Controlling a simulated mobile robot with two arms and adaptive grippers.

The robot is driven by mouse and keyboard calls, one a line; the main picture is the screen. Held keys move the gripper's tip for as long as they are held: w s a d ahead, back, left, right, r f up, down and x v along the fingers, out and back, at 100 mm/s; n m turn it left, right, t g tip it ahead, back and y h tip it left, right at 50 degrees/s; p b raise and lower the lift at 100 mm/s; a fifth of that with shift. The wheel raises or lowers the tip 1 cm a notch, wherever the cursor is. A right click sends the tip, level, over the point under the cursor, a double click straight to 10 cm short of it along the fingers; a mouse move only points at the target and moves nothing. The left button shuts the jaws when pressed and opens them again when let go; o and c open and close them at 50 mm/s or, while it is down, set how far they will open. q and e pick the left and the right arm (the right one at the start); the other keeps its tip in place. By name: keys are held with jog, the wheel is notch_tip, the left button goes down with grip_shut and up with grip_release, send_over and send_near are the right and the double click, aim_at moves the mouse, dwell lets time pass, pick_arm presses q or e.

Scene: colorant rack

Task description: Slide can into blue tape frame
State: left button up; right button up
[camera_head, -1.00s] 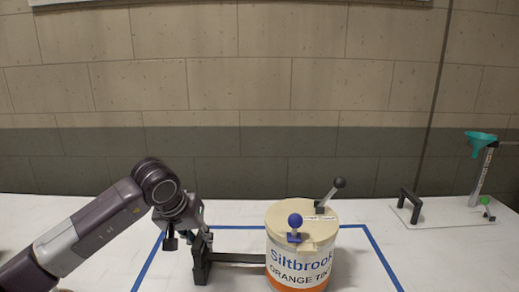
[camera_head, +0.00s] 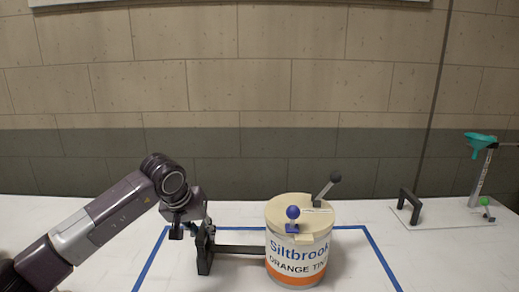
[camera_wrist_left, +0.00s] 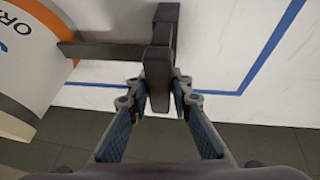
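The can (camera_head: 297,268), white and orange with a cream lid, stands upright between the left and right lines of the blue tape frame (camera_head: 150,258). It hides part of the back line, and the frame's front is out of view. A black bar handle (camera_head: 240,249) sticks out from the can to the left. My left gripper (camera_head: 203,236) is at the upright end of this handle. In the left wrist view my gripper (camera_wrist_left: 158,92) has its fingers close on both sides of the handle's end, apparently gripping it. My right gripper is not in view.
A blue-knobbed lever (camera_head: 293,213) and a black-knobbed lever (camera_head: 334,180) rise from the can's lid. White table around the frame is clear.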

pick_arm(q)
jog(key=o, duration=0.5)
